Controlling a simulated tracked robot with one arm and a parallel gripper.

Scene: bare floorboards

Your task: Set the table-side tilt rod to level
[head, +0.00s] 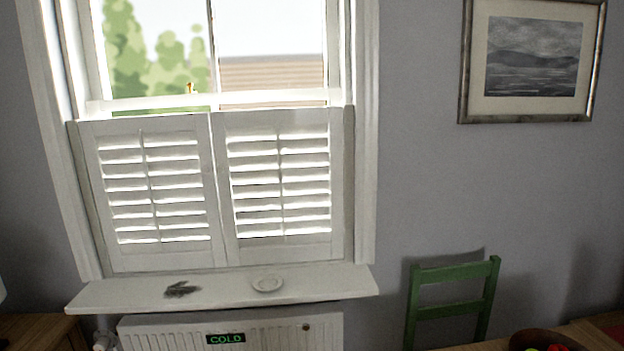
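Two white half-height shutter panels cover the lower window. The right panel (336,200) is on the side of the table (590,335) and chair. Its thin vertical tilt rod (281,185) runs down the middle of its slats. The left panel (108,235) has a similar rod (150,185). Bright gaps show between the slats in both panels, so neither is fully closed. The exact slat angle is hard to tell from here. Both panels look shut in the frame. My gripper is not in view.
A white sill (220,288) juts out below the shutters, with a dark object (181,290) and a small white dish (267,285) on it. Below is a radiator (280,332) with a "COLD" sign. A green chair (455,272) and a bowl (535,337) are at right.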

